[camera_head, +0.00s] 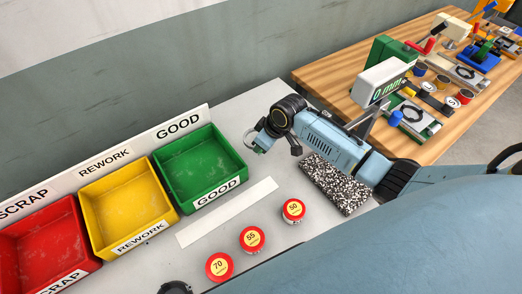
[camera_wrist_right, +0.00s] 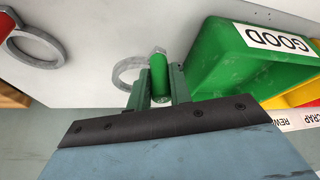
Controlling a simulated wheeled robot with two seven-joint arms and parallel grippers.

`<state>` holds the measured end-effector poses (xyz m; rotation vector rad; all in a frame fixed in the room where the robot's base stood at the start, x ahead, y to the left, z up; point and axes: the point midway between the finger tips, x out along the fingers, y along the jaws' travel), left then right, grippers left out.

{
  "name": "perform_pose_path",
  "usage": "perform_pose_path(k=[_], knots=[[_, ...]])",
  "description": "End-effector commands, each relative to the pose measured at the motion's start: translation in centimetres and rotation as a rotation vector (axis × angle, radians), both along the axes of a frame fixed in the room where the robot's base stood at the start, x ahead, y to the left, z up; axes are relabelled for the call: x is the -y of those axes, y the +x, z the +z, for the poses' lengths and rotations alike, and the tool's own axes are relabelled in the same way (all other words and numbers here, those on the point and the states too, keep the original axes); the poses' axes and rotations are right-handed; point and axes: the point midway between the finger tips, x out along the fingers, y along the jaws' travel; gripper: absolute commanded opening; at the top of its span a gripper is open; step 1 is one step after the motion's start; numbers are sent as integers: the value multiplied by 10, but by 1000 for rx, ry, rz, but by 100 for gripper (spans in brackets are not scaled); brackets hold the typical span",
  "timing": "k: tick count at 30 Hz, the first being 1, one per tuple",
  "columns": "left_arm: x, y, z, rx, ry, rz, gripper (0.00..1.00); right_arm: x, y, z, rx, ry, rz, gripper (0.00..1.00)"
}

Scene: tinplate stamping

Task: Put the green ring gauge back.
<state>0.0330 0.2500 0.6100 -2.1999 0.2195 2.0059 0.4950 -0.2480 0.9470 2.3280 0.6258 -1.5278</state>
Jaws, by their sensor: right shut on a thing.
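The green ring gauge shows in the right wrist view as a green handle (camera_wrist_right: 159,80) with a grey ring (camera_wrist_right: 127,73) beside it. My right gripper (camera_wrist_right: 159,92) is shut on the green handle. In the head view the grey ring (camera_head: 248,139) sticks out past my right gripper (camera_head: 264,143), just right of the green GOOD bin (camera_head: 200,166). The gripper hides most of the handle there. I cannot tell how high the gauge is above the table. My left gripper is not in view.
Yellow REWORK (camera_head: 128,207) and red SCRAP (camera_head: 47,247) bins stand left. Red-rimmed discs (camera_head: 219,266) and a white strip (camera_head: 228,212) lie in front. A speckled block (camera_head: 334,184) lies under my right arm. Another ring gauge, red-handled (camera_wrist_right: 37,45), shows in the wrist view.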

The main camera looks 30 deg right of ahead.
Motion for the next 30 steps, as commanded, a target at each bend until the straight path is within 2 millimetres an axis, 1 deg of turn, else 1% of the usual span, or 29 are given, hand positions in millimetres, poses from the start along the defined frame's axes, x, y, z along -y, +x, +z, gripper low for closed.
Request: perform_pose_path(k=[2,6,9,18,21,22,27,30], knots=[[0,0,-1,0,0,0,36,0,0,-7,-2,1,-1,0],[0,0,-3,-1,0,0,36,0,0,-28,-1,0,-2,0],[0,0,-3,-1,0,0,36,0,0,-37,0,1,-2,0],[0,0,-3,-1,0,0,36,0,0,-39,2,0,0,0],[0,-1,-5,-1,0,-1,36,0,0,-43,1,0,-1,0],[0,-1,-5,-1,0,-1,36,0,0,-44,0,0,-1,22],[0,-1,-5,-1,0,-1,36,0,0,-43,0,0,-1,42],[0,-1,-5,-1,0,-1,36,0,0,-43,0,0,-1,42]])
